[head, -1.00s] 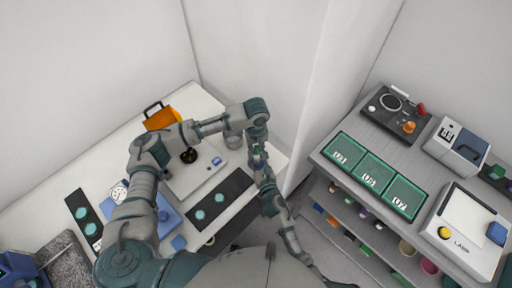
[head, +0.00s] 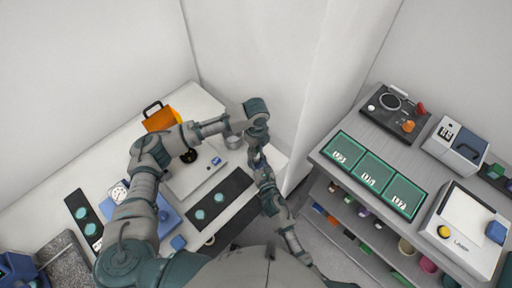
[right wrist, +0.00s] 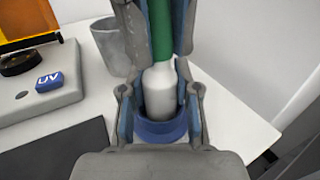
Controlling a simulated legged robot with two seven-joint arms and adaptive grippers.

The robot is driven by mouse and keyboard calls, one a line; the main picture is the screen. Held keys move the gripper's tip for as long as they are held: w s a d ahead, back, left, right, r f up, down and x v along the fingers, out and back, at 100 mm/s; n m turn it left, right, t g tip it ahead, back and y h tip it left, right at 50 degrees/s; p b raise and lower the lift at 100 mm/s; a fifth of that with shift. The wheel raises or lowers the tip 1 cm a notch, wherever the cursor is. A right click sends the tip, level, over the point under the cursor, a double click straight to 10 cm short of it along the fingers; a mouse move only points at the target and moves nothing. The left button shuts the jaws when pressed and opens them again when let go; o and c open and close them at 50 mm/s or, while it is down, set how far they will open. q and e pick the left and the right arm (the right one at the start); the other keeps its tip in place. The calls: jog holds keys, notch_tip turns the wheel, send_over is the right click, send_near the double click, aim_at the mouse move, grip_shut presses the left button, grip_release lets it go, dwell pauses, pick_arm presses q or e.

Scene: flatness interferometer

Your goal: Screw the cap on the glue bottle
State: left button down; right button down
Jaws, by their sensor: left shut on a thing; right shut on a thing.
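The white glue bottle (right wrist: 160,85) stands upright in the right wrist view, with a blue ring around its lower part. My right gripper (right wrist: 160,112) is shut on it, one finger on each side. The green cap (right wrist: 161,30) is directly above the bottle's neck, in line with it, and looks in contact. Whether its thread has caught cannot be seen. My left gripper (right wrist: 158,42) comes from above and is shut on the cap. In the head view my left gripper (head: 257,152) points down over my right gripper (head: 264,172), and bottle and cap are too small to make out.
A grey cup (right wrist: 112,45) stands close behind the grippers on the white table (right wrist: 235,110). A pale device with a blue UV label (right wrist: 48,81) and a dark mat (right wrist: 55,150) lie to the left. A grey shelf unit (head: 322,152) stands right, across a gap.

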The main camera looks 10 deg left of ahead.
pick_arm(q)
jog(key=c, duration=1.3)
grip_release()
jog(key=shift+w+a, duration=0.2)
jog(key=shift+a, duration=0.05)
pick_arm(e)
jog(key=shift+d, duration=0.1)
pick_arm(q)
jog(key=o, duration=0.3)
jog(key=shift+o, duration=0.2)
jog(key=shift+s+d, duration=0.1)
notch_tip(320, 180, up, 12)
pick_arm(e)
jog(key=c, duration=0.8)
grip_release()
jog(key=shift+o, duration=0.2)
jog(key=shift+s, duration=0.1)
